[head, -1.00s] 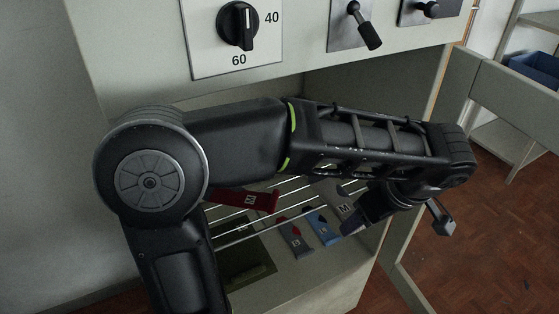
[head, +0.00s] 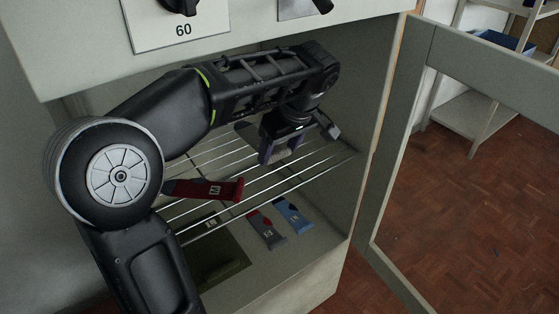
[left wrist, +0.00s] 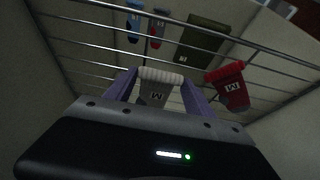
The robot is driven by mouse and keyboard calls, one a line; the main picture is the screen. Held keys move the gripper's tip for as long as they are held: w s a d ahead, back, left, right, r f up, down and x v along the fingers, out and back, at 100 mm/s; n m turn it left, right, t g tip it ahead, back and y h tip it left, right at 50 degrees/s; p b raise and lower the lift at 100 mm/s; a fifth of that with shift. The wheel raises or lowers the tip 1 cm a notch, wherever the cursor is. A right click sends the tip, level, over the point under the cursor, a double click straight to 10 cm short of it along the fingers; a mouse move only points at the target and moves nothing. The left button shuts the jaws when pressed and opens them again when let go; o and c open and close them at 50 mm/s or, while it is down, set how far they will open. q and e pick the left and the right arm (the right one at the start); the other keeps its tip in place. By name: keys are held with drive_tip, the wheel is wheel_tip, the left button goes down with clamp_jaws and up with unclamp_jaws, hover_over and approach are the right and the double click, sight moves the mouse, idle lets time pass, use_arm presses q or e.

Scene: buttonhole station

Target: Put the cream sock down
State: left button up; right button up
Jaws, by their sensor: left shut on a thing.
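My left gripper (head: 280,150) is inside the open cabinet, over the back part of the wire rack (head: 290,183). It is shut on the cream sock, whose ribbed cuff (left wrist: 161,77) and grey-looking body marked M (left wrist: 155,95) show between the purple fingers in the left wrist view. In the head view the gripper hides much of the sock. I cannot tell whether the sock touches the bars. My right gripper is not in view.
A red sock (head: 215,189) lies on the rack at the left. A grey-and-red sock (head: 266,229), a blue sock (head: 292,215) and an olive piece (head: 222,270) lie below the rack. The cabinet door (head: 395,130) stands open. The rack's right part is bare.

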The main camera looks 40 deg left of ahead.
sight(280, 160)
use_arm(q)
drive_tip(key=shift+f+b, duration=0.4)
drive_tip(key=shift+f, duration=1.35)
drive_tip(key=shift+f, duration=0.1)
drive_tip(key=o, duration=1.5)
